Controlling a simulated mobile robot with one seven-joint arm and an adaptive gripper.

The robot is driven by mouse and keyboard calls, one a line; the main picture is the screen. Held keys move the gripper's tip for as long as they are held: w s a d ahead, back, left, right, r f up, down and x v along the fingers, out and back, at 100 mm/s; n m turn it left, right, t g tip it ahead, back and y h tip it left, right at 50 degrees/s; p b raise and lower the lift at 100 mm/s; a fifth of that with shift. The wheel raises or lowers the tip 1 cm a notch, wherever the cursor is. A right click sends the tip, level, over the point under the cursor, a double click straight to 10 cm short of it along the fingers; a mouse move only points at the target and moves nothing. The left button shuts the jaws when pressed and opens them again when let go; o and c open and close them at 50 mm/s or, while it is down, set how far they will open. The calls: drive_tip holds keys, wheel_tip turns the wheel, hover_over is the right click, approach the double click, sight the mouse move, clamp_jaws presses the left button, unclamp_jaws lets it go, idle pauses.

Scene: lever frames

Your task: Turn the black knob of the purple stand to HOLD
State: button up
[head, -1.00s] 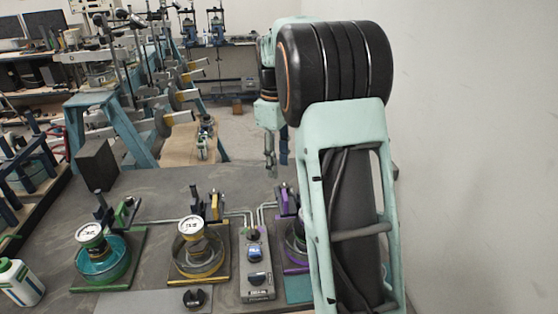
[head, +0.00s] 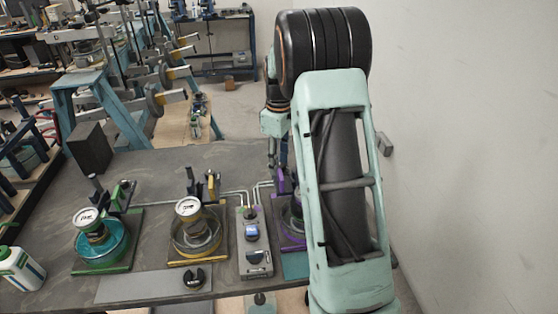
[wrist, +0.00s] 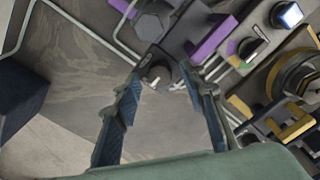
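The purple stand (head: 282,187) is at the right of the bench in the head view, mostly hidden behind my arm. In the wrist view its purple parts (wrist: 212,38) show at upper middle. A black knob with a pale mark (wrist: 156,76) shows between the fingertips of my gripper (wrist: 163,73); whether they touch it I cannot tell. My gripper is open, with one finger on each side of the knob. In the head view my gripper (head: 272,152) hangs by the purple stand. I cannot read a HOLD label.
A grey box with a blue display (head: 253,245) stands left of the purple stand, joined by thin pipes. Yellow (head: 196,240) and green (head: 103,245) stands with gauges are further left. A loose black part (head: 194,279) lies in front. A wall is at right.

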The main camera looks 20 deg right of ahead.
drive_tip(key=shift+f, duration=0.1)
drive_tip(key=shift+c, duration=0.5)
clamp_jaws()
drive_tip(key=shift+m, duration=0.3)
drive_tip(key=m, duration=0.3)
drive_tip(key=shift+m, duration=0.3)
drive_tip(key=m, duration=0.3)
drive_tip(key=shift+d+m, duration=0.1)
drive_tip(key=shift+m, duration=0.2)
drive_tip(key=m, duration=0.3)
drive_tip(key=shift+m, duration=0.3)
drive_tip(key=shift+d+m, duration=0.1)
drive_tip(key=shift+m, duration=1.7)
